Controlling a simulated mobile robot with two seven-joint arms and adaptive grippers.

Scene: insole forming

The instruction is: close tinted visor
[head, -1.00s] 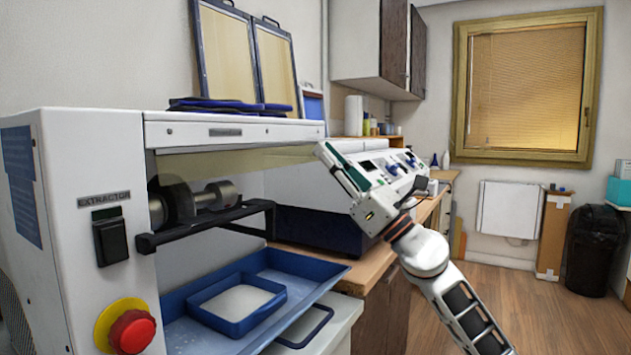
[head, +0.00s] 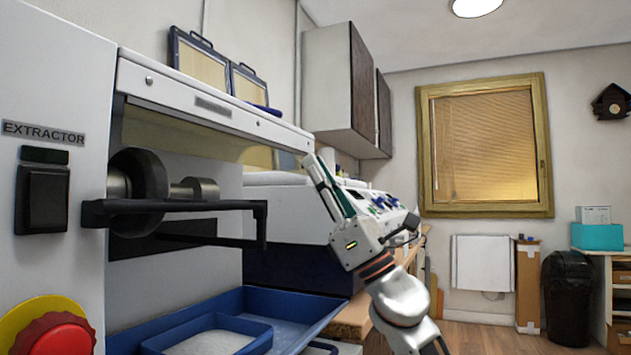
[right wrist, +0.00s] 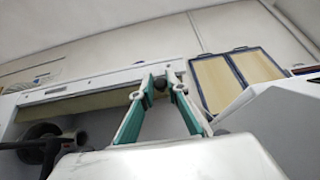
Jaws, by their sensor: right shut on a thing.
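The tinted visor (head: 190,135) is a yellowish see-through panel under the white front beam of the extractor machine (head: 60,90). It hangs above the machine's spindle and slopes along the beam. In the right wrist view the visor (right wrist: 75,105) is a pale yellow strip left of the fingers. My right gripper (head: 314,168) is at the visor's right end. In the wrist view its teal-lined fingers (right wrist: 160,88) close around a small dark knob (right wrist: 159,83) near the visor's right end. The grip itself is partly hidden in the head view. My left gripper is out of view.
The grinding spindle (head: 165,188) and a black bar (head: 180,206) stand below the visor. A blue tray (head: 290,312) lies under them. A white control unit (head: 375,200) stands behind my right gripper. Open floor (head: 480,335) lies to the right.

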